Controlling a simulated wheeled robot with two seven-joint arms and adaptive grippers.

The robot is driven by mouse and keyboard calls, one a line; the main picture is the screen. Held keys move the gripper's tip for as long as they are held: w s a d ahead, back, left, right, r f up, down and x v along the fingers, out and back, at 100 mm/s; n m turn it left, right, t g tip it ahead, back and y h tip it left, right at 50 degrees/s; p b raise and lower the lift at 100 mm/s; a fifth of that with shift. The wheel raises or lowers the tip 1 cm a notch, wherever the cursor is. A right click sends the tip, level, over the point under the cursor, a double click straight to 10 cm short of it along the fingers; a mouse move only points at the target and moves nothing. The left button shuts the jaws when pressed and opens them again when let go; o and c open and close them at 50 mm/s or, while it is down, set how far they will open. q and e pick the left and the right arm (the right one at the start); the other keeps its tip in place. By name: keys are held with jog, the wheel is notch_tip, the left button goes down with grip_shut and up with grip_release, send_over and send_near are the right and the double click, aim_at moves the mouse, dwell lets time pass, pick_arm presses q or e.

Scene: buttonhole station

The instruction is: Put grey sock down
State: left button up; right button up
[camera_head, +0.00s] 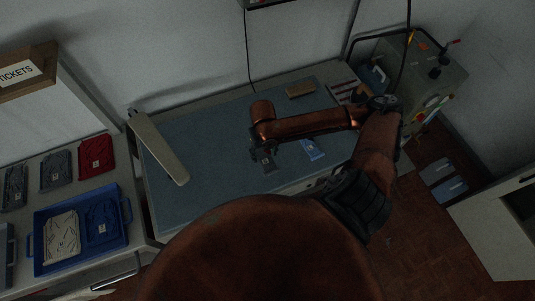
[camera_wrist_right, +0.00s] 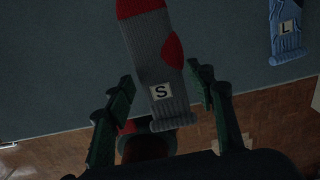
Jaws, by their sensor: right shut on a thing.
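The grey sock (camera_wrist_right: 158,75) has a ribbed weave, a red heel and toe, and a white label marked S. In the head view the grey sock (camera_head: 268,164) shows as a small dark shape at the end of my right arm, over the blue-grey table mat (camera_head: 205,150). My right gripper (camera_head: 258,150) is shut on the grey sock; in the wrist view the sock lies between the two fingers (camera_wrist_right: 160,98). I cannot tell whether the sock touches the mat. My left gripper is out of view.
A light blue sock (camera_head: 312,149) labelled L lies right of the gripper. A long pale board (camera_head: 160,149) is at the mat's left, and a tan block (camera_head: 300,90) at its back. A blue tray (camera_head: 82,262) stands left. The mat's middle left is clear.

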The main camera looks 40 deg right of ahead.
aim_at(267, 152)
jog(key=d+f, duration=0.1)
jog(key=w+d+f, duration=0.1)
jog(key=f, duration=0.2)
jog(key=shift+w+d, duration=0.2)
jog(key=shift+d, duration=0.2)
jog(key=shift+w+d+f+p, duration=0.15)
jog(key=shift+f+p, duration=0.1)
jog(key=shift+f, duration=0.7)
jog(key=shift+d+f+p, duration=0.1)
jog(key=shift+f+p, duration=0.1)
jog(key=shift+f, duration=0.75)
jog(key=o, duration=1)
jog(key=shift+f, duration=0.1)
notch_tip(267, 152, up, 12)
jog(key=shift+r+b, duration=0.15)
jog(key=shift+b, duration=0.25)
